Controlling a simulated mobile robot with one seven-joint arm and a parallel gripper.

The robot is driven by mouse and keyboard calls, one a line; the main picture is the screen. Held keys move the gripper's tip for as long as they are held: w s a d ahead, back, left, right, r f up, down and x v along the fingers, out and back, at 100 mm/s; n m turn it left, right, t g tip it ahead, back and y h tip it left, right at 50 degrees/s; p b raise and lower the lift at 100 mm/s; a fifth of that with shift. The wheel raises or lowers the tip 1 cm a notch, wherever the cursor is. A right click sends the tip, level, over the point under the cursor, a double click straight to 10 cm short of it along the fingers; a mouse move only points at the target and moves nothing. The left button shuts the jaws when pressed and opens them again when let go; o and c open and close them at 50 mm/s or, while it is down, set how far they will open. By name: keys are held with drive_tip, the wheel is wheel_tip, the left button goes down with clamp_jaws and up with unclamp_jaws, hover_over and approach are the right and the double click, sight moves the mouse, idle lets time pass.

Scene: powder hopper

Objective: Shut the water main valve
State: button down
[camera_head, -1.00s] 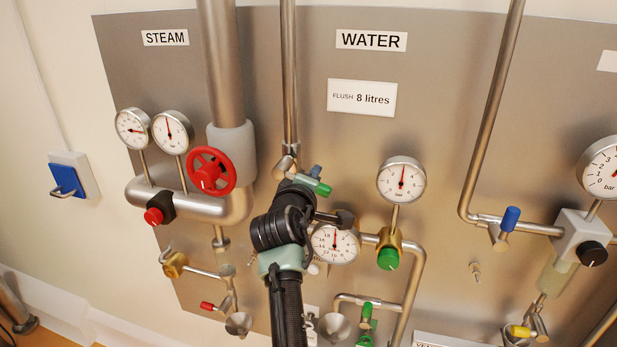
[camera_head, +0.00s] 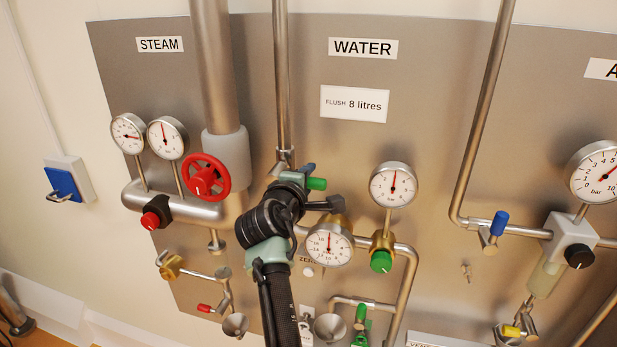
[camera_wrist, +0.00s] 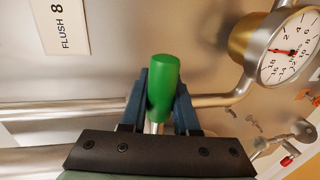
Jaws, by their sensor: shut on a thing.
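The water main valve's green handle (camera_head: 317,184) sticks out to the right beneath the vertical water pipe (camera_head: 281,80), roughly crosswise to it. In the wrist view the green handle (camera_wrist: 164,75) stands between the two dark blue fingers of my gripper (camera_wrist: 162,95). My gripper (camera_head: 303,180) is shut on it. The valve body is mostly hidden behind my gripper and wrist. The WATER label (camera_head: 363,48) is above and to the right.
A water meter (camera_head: 328,245) and a round gauge (camera_head: 393,184) with a green knob (camera_head: 381,262) are close on the right. A red steam handwheel (camera_head: 206,177) is close on the left. Open panel lies below the flush sign (camera_head: 354,104).

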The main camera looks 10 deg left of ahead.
drive_tip(key=shift+r, duration=0.1)
drive_tip(key=c, duration=0.7)
unclamp_jaws()
drive_tip(key=shift+o, duration=0.2)
drive_tip(key=shift+s, duration=0.15)
drive_tip(key=b+v, duration=0.4)
drive_tip(key=v, duration=0.8)
drive_tip(key=shift+s+b, duration=0.3)
